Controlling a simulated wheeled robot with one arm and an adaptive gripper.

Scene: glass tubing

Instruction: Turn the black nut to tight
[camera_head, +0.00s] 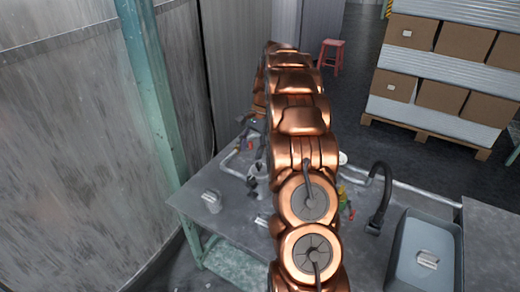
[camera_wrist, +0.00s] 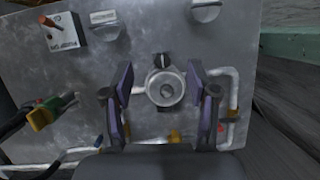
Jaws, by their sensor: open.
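In the wrist view, my gripper (camera_wrist: 160,82) is open, with one dark finger on each side of a round, pale metal fitting (camera_wrist: 165,92). A small black piece (camera_wrist: 162,61) with a light mark sits just above the round fitting, between the fingers. It may be the black nut, but I cannot tell for sure. Both fingers look apart from the fitting, and nothing is held.
A yellow-handled part (camera_wrist: 42,117) and a switch plate (camera_wrist: 63,33) are at left. In the head view, the bench (camera_head: 187,199) carries a black faucet (camera_head: 379,195) and a sink (camera_head: 404,262).

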